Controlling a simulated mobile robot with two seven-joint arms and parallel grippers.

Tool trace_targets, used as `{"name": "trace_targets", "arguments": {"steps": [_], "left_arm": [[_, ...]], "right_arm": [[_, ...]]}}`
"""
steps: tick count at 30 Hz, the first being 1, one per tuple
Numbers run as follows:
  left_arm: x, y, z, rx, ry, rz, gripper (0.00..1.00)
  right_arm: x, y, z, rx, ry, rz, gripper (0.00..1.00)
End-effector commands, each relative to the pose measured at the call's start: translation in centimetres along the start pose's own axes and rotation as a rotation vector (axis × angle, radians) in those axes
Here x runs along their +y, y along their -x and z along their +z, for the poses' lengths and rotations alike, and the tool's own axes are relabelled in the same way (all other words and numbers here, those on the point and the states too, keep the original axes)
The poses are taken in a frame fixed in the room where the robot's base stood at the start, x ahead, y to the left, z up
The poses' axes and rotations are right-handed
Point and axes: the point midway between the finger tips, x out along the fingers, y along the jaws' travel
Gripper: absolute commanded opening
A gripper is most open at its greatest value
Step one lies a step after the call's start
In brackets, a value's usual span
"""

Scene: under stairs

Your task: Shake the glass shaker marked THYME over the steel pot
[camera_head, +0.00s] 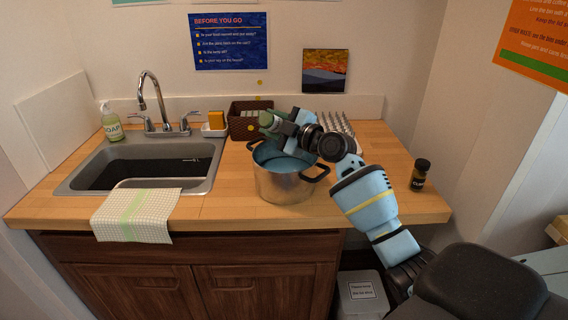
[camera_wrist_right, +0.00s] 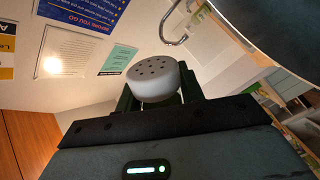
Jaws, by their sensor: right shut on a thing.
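The steel pot (camera_head: 285,186) with black handles stands on the wooden counter right of the sink. My right gripper (camera_head: 274,124) is above the pot's back rim, shut on a shaker. In the right wrist view the shaker's pale grey, perforated cap (camera_wrist_right: 154,78) shows between the dark green fingers of my right gripper (camera_wrist_right: 156,98). The shaker's body is mostly hidden by the fingers, and its label cannot be read. Its exact tilt is hard to tell. My left gripper is not in view.
Behind the pot are a brown basket (camera_head: 238,127) and a spiked rack (camera_head: 343,128). The sink (camera_head: 97,165), with a towel (camera_head: 137,215) over its front, is left. The counter right of the pot is mostly clear.

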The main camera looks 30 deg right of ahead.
Motion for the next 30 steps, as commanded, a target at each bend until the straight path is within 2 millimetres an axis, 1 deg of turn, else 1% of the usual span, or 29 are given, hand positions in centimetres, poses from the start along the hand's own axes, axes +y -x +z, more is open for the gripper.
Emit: {"name": "trace_targets", "arguments": {"steps": [14, 30], "left_arm": [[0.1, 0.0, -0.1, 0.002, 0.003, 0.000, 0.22], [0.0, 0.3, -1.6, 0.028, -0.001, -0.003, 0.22]], "right_arm": [[0.2, 0.0, -0.1, 0.001, 0.001, 0.002, 0.02], [2.5, 0.0, -1.9, 0.002, 0.002, 0.002, 0.02]]}}
